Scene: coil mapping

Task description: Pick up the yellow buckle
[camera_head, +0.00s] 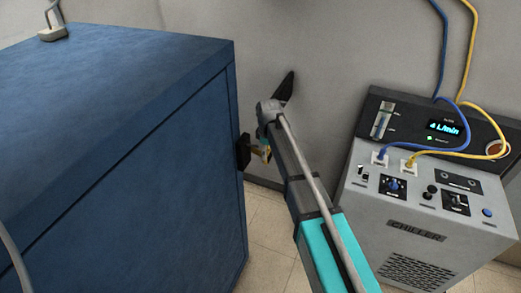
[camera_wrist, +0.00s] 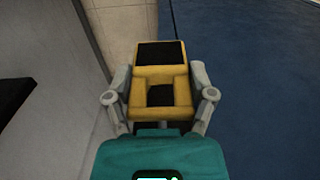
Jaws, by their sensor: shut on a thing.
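The yellow buckle (camera_wrist: 160,78) is in the middle of the wrist view, a yellow frame with a dark top face and a dark square centre. The two fingers of my gripper (camera_wrist: 160,98) close on it from left and right. In the head view, a small bit of the buckle (camera_head: 266,151) shows beside a black block on the side of the blue cabinet (camera_head: 213,170). My gripper (camera_head: 265,140) is right at that block, partly hidden behind my arm. I cannot tell whether the buckle still touches the block.
The black block (camera_head: 243,152) sticks out from the cabinet's right side. A grey chiller (camera_head: 430,235) with blue and yellow hoses stands to the right, near my arm. A dark bracket (camera_head: 286,88) is by the grey wall behind. Tiled floor (camera_head: 268,225) shows between cabinet and chiller.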

